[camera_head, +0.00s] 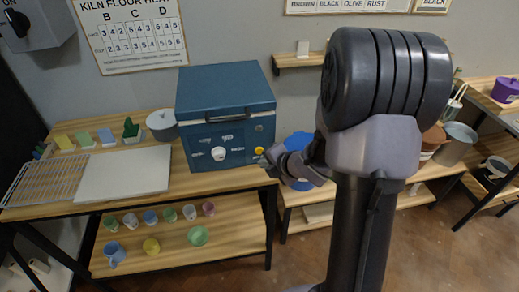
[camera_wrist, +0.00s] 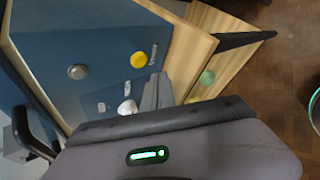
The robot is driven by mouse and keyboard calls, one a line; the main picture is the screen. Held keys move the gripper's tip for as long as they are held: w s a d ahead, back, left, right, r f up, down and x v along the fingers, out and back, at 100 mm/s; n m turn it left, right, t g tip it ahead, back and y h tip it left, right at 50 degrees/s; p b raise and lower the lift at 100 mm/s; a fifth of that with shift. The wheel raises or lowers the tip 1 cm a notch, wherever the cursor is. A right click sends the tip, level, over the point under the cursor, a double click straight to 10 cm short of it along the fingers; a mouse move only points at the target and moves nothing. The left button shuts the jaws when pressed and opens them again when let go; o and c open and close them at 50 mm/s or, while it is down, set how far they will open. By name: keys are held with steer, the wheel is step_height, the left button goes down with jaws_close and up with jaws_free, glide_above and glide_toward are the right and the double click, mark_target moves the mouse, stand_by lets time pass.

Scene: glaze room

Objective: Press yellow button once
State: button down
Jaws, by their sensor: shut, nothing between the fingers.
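The yellow button (camera_head: 258,152) is on the lower right of the front of a blue kiln (camera_head: 226,78). In the wrist view the yellow button (camera_wrist: 138,60) shows whole, round and uncovered. My gripper (camera_head: 268,158) is shut and empty, close in front of the kiln's right side, beside the button in the head view. In the wrist view my gripper's fingertips (camera_wrist: 157,80) lie below and right of the button. I cannot tell the exact gap to the panel.
A white knob (camera_head: 218,154) is left of the button; it also shows in the wrist view (camera_wrist: 127,107), near a grey round knob (camera_wrist: 77,71). The kiln stands on a wooden table (camera_head: 180,185). A blue container (camera_head: 297,182) stands behind my gripper. Cups line the lower shelf (camera_head: 235,230).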

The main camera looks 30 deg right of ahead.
mark_target(255, 155)
steer(key=shift+w+d, duration=0.25)
steer(key=shift+w, duration=0.6)
steer(key=shift+w, duration=0.15)
stand_by(1.3)
steer(key=shift+w+d, duration=0.15)
steer(key=shift+w, duration=0.15)
steer(key=shift+w+d, duration=0.1)
steer(key=shift+w, duration=0.3)
stand_by(0.6)
steer(key=shift+s, duration=0.1)
steer(key=shift+s+a, duration=0.25)
steer(key=shift+s, duration=0.5)
steer(key=shift+b, duration=0.3)
steer(key=shift+s+a+b, duration=0.25)
steer(key=shift+s, duration=0.55)
steer(key=shift+s+a+b, duration=0.2)
steer(key=shift+s+b, duration=0.1)
steer(key=shift+s, duration=0.5)
steer(key=shift+s+a+b, duration=0.25)
steer(key=shift+s, duration=0.55)
